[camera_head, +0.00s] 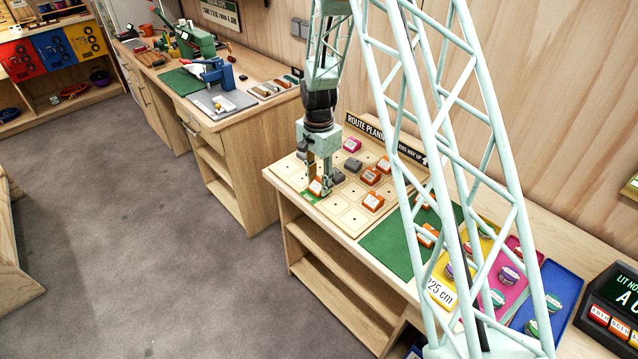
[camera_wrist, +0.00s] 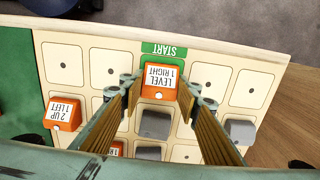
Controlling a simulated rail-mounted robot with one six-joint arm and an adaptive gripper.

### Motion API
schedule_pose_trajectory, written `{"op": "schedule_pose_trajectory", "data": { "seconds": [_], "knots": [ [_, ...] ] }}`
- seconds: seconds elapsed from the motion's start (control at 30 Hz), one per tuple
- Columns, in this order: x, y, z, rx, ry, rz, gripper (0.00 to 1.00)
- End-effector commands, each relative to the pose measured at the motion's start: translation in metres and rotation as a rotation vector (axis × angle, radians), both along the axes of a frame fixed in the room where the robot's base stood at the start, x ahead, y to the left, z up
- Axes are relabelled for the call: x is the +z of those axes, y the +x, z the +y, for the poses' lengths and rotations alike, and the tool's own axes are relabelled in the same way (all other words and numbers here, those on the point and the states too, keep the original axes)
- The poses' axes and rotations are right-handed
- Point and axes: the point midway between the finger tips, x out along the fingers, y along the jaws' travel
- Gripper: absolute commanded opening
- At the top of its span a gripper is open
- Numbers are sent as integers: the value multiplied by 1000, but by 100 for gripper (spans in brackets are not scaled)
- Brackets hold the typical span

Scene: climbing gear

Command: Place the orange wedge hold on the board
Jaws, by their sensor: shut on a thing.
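My gripper (camera_head: 320,188) is low over the near-left corner of the pale route board (camera_head: 341,203). It is shut on an orange wedge hold (camera_head: 315,186) with a white label. In the wrist view the hold (camera_wrist: 160,78) reads "LEVEL 1 RIGHT" and sits between the two fingers of my gripper (camera_wrist: 162,92), in the square beside the green START strip (camera_wrist: 164,49). Whether its underside touches the board cannot be told. Other orange holds stand on the board, one of them marked "2 UP 1 LEFT" (camera_wrist: 63,112).
Grey holds (camera_wrist: 155,123) stand close to the held one, and a magenta hold (camera_head: 352,145) is farther back. A green mat (camera_head: 395,245) lies right of the board, then coloured trays with round pieces (camera_head: 556,283). Several board squares (camera_head: 355,222) are bare.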

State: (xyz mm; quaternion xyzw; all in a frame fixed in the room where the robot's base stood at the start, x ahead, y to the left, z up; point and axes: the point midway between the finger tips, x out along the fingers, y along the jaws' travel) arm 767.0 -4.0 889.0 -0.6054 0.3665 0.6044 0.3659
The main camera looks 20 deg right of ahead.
Motion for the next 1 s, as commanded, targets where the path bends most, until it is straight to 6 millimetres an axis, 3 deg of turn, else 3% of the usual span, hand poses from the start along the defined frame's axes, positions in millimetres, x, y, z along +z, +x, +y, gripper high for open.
{"op": "schedule_pose_trajectory", "data": {
  "seconds": [0.1,0.13,0.27,0.77,1.0],
  "knots": [
    [-3,0,0,0,0,0,20],
    [-3,0,0,0,0,0,32],
    [-2,0,0,0,0,0,44],
    [1,0,0,0,0,0,44],
    [18,1,0,0,0,-2,44]
  ]
}}
